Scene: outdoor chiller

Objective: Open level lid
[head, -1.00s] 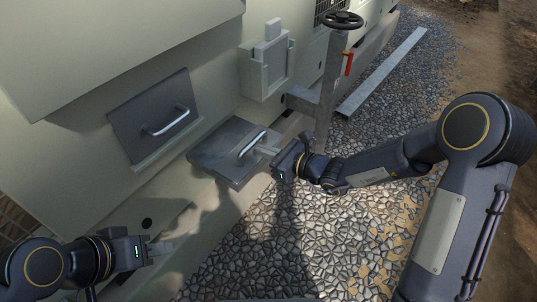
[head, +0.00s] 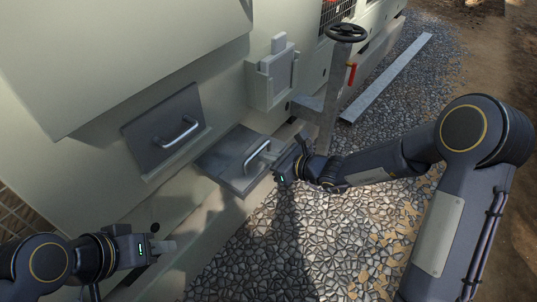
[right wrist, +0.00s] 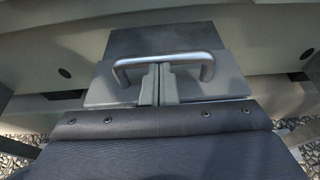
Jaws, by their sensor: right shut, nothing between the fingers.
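The level lid (head: 222,163) is a flat grey plate jutting out from the pale cabinet wall at about mid-picture, with a bar handle (head: 251,153). In the right wrist view the handle (right wrist: 160,58) crosses above my fingertips, with a dark plate (right wrist: 165,39) behind it. My right gripper (head: 262,158) is shut and empty, its fingertips at the handle. In the right wrist view the fingers (right wrist: 158,75) are together just under the bar; whether they touch it I cannot tell. My left gripper (head: 168,246) is low at the left, away from the lid; its finger gap is unclear.
An upright grey panel (head: 150,150) with its own handle (head: 178,131) is on the wall above left of the lid. A box (head: 273,78) and a post with a handwheel (head: 346,33) stand right of it. Gravel (head: 330,230) is open ground in front.

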